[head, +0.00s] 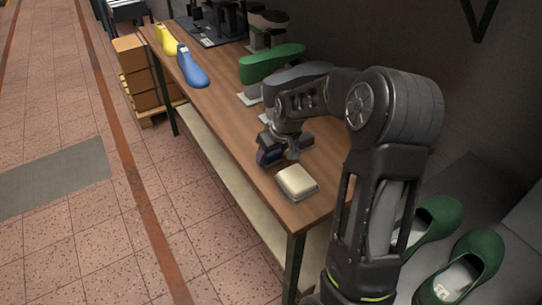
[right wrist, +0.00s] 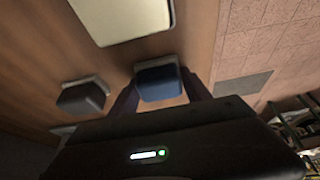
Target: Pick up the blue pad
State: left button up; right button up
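The blue pad (right wrist: 160,83) sits on a pale base on the wooden table in the right wrist view. My right gripper (right wrist: 160,90) has one dark finger on each side of it, very close to its sides. I cannot tell whether the fingers touch the pad. In the head view my right gripper (head: 271,152) is low over the near end of the table and largely hides the blue pad. My left gripper is in neither view.
A cream pad (head: 297,181) lies at the table's near corner. A dark grey pad (right wrist: 82,97) stands beside the blue one. Blue (head: 192,67) and yellow (head: 166,40) lasts and a green shoe (head: 270,62) stand farther along the table. Green shoes (head: 437,218) lie at the right.

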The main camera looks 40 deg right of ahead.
jog(key=c, duration=0.9)
jog(key=shift+o, duration=0.2)
jog(key=shift+r, duration=0.1)
notch_tip(320, 180, up, 10)
jog(key=shift+f+b, duration=0.1)
jog(key=shift+b, duration=0.3)
